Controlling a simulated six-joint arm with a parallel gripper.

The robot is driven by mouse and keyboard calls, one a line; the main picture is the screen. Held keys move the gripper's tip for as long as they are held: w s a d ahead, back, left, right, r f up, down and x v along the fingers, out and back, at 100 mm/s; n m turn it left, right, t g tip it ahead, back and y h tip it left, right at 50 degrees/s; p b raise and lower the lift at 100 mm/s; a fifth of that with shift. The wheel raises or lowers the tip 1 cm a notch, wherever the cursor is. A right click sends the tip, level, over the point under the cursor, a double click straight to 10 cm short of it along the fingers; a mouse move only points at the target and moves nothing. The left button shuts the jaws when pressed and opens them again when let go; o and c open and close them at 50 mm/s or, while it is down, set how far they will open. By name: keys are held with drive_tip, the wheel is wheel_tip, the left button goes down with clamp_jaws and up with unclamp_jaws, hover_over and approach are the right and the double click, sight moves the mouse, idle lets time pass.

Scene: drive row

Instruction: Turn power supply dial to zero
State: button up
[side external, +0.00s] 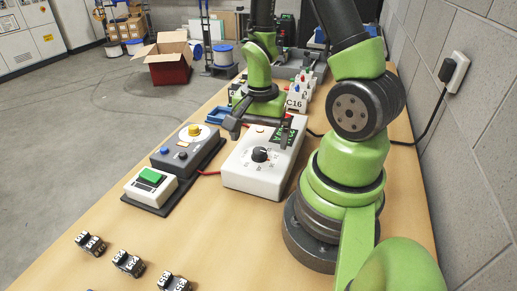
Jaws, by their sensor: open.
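The power supply is a white box (250,181) on the wooden table, in the middle of the side external view. Its black dial (260,155) sits on the top face, with a light pointer line and small marks around it that are too small to read. A dark display with green characters (281,137) is at the box's far right. My gripper (259,127) is open and empty, its fingers spread over the far part of the box, behind and above the dial. It appears apart from the dial.
Left of the box stand a dark control box with a yellow button (194,131) and a white box with a green button (151,177). Several small black blocks (128,263) lie at the front. Labelled parts (297,100) and a blue tray (219,117) sit behind. The wall bounds the right.

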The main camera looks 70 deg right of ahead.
sight(260, 150)
drive_tip(key=shift+f, duration=1.55)
